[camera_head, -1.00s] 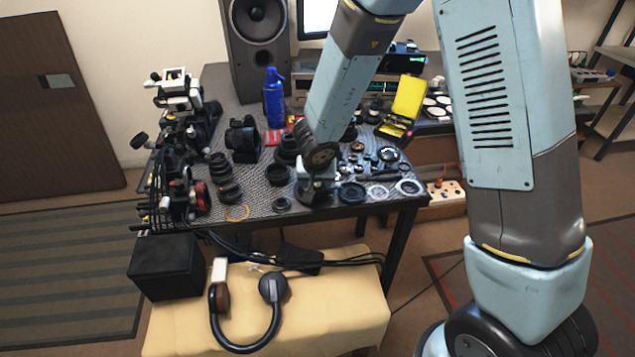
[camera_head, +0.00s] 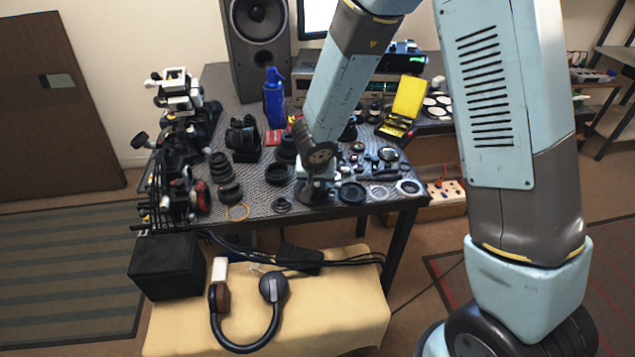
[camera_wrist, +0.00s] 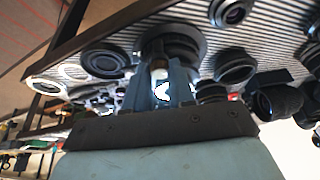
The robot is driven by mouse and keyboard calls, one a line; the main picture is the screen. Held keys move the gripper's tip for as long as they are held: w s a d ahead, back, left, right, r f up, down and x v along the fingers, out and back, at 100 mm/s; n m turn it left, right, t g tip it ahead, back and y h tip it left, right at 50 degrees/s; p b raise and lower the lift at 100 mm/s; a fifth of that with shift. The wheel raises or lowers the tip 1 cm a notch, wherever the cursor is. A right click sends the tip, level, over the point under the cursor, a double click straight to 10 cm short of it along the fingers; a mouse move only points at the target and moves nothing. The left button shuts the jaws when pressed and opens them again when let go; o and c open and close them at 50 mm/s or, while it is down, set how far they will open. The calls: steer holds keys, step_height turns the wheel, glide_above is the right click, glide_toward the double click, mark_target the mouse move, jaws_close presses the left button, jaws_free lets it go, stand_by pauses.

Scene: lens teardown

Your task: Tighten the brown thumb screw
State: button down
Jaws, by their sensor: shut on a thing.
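My gripper (camera_wrist: 162,82) points down at the black round lens part (camera_wrist: 190,46) on the striped table mat. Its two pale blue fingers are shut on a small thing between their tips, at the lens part. In the head view my gripper (camera_head: 314,188) is low over the front edge of the table, small and partly hidden by my wrist.
Several black lens rings lie around, one (camera_wrist: 235,66) close to the right of my gripper and one (camera_wrist: 105,62) to the left. A blue bottle (camera_head: 274,98) and an open yellow case (camera_head: 408,105) stand farther back. A padded bench (camera_head: 340,310) with headphones (camera_head: 243,320) stands in front.

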steer(key=shift+a+m+h, duration=0.15)
steer(key=shift+m+h, duration=0.35)
steer(key=shift+m, duration=0.85)
steer(key=shift+a+m+h, duration=0.15)
steer(key=shift+m+h, duration=0.35)
steer(key=shift+m, duration=0.85)
steer(key=c, duration=0.9)
jaws_free()
steer(key=shift+c, duration=0.2)
